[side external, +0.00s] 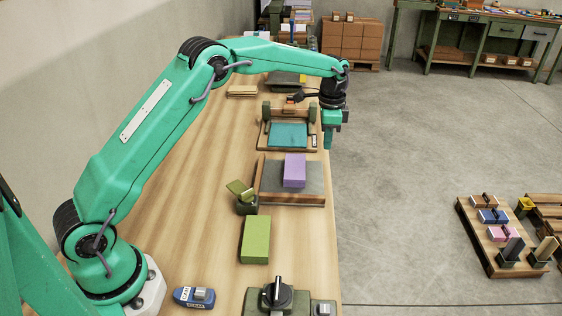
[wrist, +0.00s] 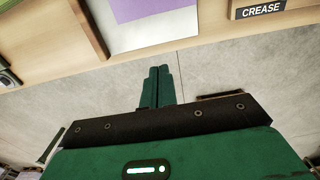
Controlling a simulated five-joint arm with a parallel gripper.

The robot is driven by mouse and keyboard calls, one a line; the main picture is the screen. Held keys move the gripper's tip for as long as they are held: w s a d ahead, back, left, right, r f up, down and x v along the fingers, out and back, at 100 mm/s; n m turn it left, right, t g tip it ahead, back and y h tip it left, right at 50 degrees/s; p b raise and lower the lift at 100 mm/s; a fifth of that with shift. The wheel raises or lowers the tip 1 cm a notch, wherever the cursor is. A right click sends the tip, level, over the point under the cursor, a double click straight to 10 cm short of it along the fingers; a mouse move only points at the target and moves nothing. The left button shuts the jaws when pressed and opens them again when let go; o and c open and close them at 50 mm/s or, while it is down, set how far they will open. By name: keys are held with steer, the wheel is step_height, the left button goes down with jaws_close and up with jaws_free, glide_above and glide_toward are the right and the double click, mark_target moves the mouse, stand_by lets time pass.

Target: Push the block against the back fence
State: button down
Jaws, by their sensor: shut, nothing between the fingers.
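A purple block (side external: 294,170) lies on a grey board (side external: 312,180) with wooden strips along its left and near edges. The block is apart from the left strip (side external: 262,177) and reaches near the board's far edge. The wrist view shows part of the block (wrist: 145,8) at the top, with the board (wrist: 150,38) and a wooden strip (wrist: 87,25) beside it. My gripper (side external: 328,146) hangs near the table's right edge, beyond the block. Its fingers (wrist: 158,70) are together and empty, over the floor in the wrist view, and do not touch the block.
A wooden frame with a teal pad (side external: 288,135) stands behind the board. A green block (side external: 256,240) and an olive holder (side external: 245,203) are nearer on the table. A CREASE label (wrist: 262,10) shows in the wrist view.

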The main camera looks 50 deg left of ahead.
mark_target(310, 176)
steer(key=shift+f, duration=0.15)
step_height(310, 176, down, 9)
steer(key=shift+f, duration=0.2)
steer(key=shift+s+a+f, duration=0.15)
steer(key=shift+a+f, duration=0.05)
steer(key=shift+s+a, duration=1.2)
steer(key=shift+s, duration=0.05)
